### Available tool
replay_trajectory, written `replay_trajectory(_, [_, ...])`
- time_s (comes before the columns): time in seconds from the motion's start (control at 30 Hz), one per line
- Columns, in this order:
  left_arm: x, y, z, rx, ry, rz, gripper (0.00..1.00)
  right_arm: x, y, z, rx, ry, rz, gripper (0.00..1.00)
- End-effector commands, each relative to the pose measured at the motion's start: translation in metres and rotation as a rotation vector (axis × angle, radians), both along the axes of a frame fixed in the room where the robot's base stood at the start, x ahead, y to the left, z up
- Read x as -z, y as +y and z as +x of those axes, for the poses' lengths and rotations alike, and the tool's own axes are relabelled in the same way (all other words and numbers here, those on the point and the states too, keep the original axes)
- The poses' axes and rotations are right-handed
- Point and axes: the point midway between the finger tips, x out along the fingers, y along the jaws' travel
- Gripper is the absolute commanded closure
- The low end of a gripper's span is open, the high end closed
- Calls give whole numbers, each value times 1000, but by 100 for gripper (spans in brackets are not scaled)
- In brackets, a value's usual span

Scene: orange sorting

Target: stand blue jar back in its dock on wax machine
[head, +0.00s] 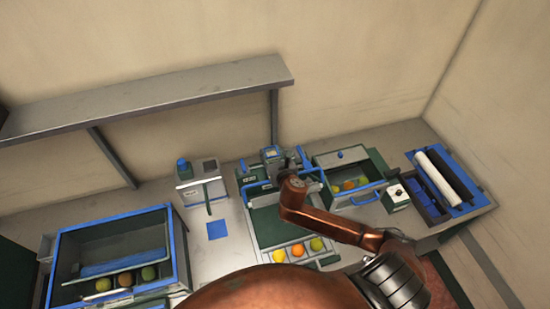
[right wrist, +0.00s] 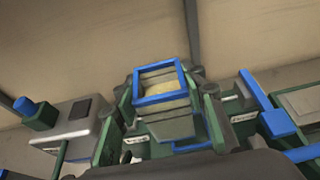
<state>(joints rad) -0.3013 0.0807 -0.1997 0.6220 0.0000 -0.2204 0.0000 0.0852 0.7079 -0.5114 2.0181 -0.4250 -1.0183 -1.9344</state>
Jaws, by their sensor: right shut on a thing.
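The blue jar (right wrist: 158,98) shows in the right wrist view as a square blue-rimmed container with pale yellow contents. Its open top faces the camera. My right gripper (right wrist: 160,125) is shut on it, though the fingers are hard to pick out from the dark parts around. In the head view my right gripper (head: 289,166) is over the back of the green wax machine (head: 262,224), with a small blue-edged part (head: 271,152) just beyond it. The dock is hidden, and I cannot tell whether the jar touches it. My left gripper is not in view.
A white unit (head: 202,190) with a blue-capped green part stands left of the machine. A blue-rimmed bin (head: 112,222) with fruit is far left. A green box (head: 345,165) with fruit and a blue tray (head: 450,181) stand right. A grey shelf (head: 150,95) runs above.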

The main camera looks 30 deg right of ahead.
Motion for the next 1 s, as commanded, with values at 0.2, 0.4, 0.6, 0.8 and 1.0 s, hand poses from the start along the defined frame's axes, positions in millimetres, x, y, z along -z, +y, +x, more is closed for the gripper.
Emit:
replay_trajectory(0.2, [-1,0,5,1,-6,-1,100,21,-19,9,3,-5,-1,96])
replay_trajectory(0.4, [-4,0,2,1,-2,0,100,41,-24,12,3,0,2,96])
replay_trajectory(0.6, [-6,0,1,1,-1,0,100,60,-24,12,2,-3,0,96])
replay_trajectory(0.8, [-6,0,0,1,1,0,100,60,-24,12,1,-4,-2,96])
replay_trajectory(1.0, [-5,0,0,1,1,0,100,63,-24,12,1,-2,-2,59])
